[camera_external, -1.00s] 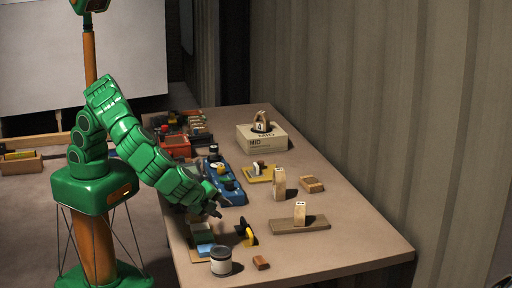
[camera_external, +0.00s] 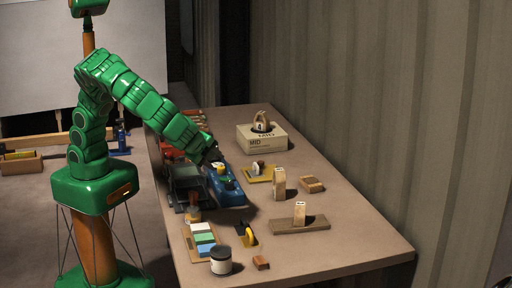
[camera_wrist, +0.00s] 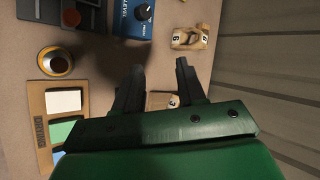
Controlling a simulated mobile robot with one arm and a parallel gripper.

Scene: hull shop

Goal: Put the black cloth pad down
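My gripper (camera_external: 214,158) is raised above the blue tool on the bench in the external view. In the wrist view its two dark fingers (camera_wrist: 158,75) stand apart, with bench showing between them and nothing seen held. I cannot make out a black cloth pad for certain. A small black item (camera_external: 240,229) lies beside a yellow piece near the front of the bench; it is too small to tell whether it is cloth.
A tray (camera_external: 188,240) with white, green and blue pads is at the bench's front left, by a lidded jar (camera_external: 221,262). The blue tool (camera_external: 228,192) lies under my gripper. Wooden blocks (camera_external: 279,183) and a plank (camera_external: 290,227) stand right.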

